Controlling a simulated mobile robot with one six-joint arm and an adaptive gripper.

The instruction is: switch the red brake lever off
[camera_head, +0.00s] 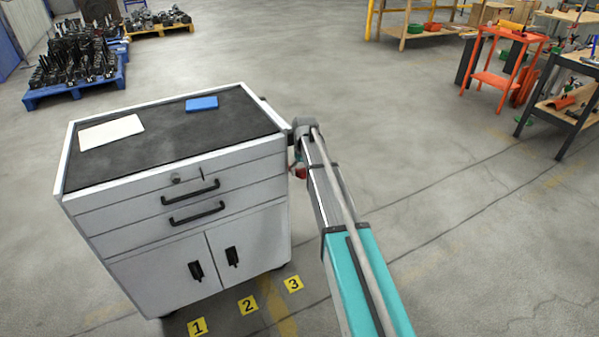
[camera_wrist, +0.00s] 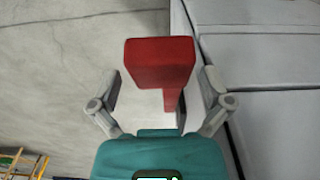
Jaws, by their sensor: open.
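The red brake lever (camera_wrist: 160,62) shows large in the wrist view, with a broad red end and a narrower red part behind it. My gripper (camera_wrist: 160,88) is open, with one finger on each side of the lever and visible gaps between. I cannot tell how deep the lever sits between the fingertips. In the head view a small red bit of the lever (camera_head: 300,172) shows at the right side of the grey cabinet (camera_head: 180,232). My arm hides most of that side, and my gripper is not clearly seen there.
The cabinet's side fills the right of the wrist view. On its dark top lie a white sheet (camera_head: 111,132) and a blue block (camera_head: 202,103). Yellow floor markers (camera_head: 248,305) lie in front. A blue pallet (camera_head: 75,87) and an orange cart (camera_head: 492,82) stand farther off. Floor right of my arm is clear.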

